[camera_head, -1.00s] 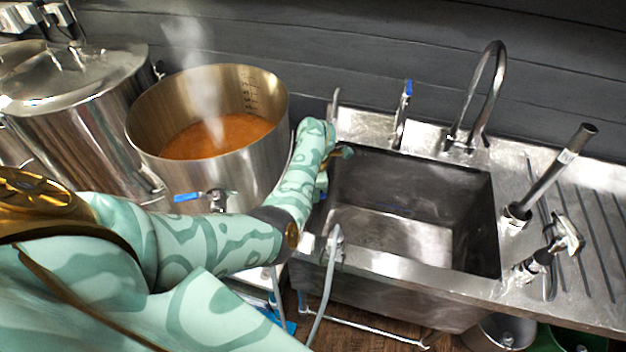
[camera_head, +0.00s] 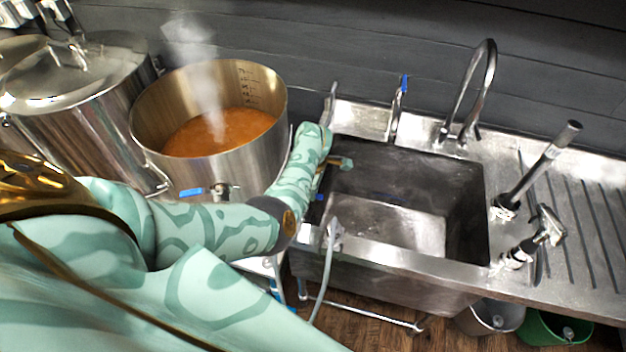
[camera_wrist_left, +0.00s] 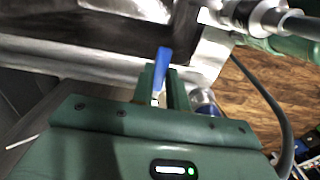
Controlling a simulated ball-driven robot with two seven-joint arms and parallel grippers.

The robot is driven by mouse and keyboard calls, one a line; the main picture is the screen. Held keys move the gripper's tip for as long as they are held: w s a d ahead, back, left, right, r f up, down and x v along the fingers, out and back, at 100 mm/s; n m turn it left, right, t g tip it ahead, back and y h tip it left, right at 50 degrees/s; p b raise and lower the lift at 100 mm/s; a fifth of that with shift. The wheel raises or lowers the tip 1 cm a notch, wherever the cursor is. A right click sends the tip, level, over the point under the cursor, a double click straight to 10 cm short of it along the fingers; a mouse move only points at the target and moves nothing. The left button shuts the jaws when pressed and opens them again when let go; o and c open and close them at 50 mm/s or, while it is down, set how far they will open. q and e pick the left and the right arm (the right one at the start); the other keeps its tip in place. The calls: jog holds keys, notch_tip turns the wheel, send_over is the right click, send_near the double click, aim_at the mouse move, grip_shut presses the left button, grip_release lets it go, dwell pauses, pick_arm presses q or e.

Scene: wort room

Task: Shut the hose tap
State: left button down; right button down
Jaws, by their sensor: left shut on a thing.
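The hose tap's blue lever (camera_wrist_left: 163,62) stands between the fingers of my left gripper (camera_wrist_left: 160,85) in the wrist view, and the gripper is shut on it. In the head view my left gripper (camera_head: 322,186) is at the left rim of the sink, mostly hidden by my own wrist. A small bit of the blue lever (camera_head: 320,197) shows there. A grey hose (camera_head: 324,285) hangs from a metal fitting at the sink's front left corner; the hose (camera_wrist_left: 262,90) also shows at the right of the wrist view. The tap's body is largely hidden. My right gripper is not visible.
A steaming open pot (camera_head: 235,158) with a blue-handled valve (camera_head: 192,192) stands close left of my arm. The sink (camera_head: 400,262) has a tall faucet (camera_head: 489,75) and another blue-handled tap (camera_head: 403,85) behind it. Metal fittings (camera_head: 538,235) stand on the drainboard at right.

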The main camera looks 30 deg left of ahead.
pick_arm(q)
jog(key=c, duration=1.4)
grip_release()
notch_tip(320, 180, up, 16)
jog(key=p, duration=0.6)
jog(key=shift+r, duration=0.15)
